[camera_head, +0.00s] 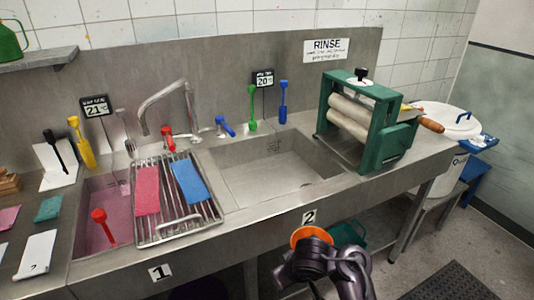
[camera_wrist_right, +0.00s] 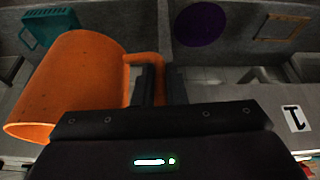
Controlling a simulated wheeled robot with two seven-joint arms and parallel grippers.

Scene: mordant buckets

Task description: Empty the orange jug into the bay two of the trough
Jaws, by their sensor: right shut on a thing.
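The orange jug (camera_head: 312,234) is in front of the trough's front edge, below the label 2, mostly hidden by my right arm. In the right wrist view the jug (camera_wrist_right: 80,85) is at the left, and my right gripper (camera_wrist_right: 157,85) is shut on its handle. Its contents cannot be seen. Bay two (camera_head: 265,180) of the trough is the wide steel basin behind the jug; its visible floor looks bare. Bay one (camera_head: 90,227), at the left, holds pink liquid. My left gripper is not in view.
A rack (camera_head: 178,222) with a pink and a blue cloth lies over the trough between the bays. A green wringer (camera_head: 385,143) stands at the right end of bay two. A tap (camera_head: 165,95) stands behind. A teal crate (camera_head: 348,234) is below the trough.

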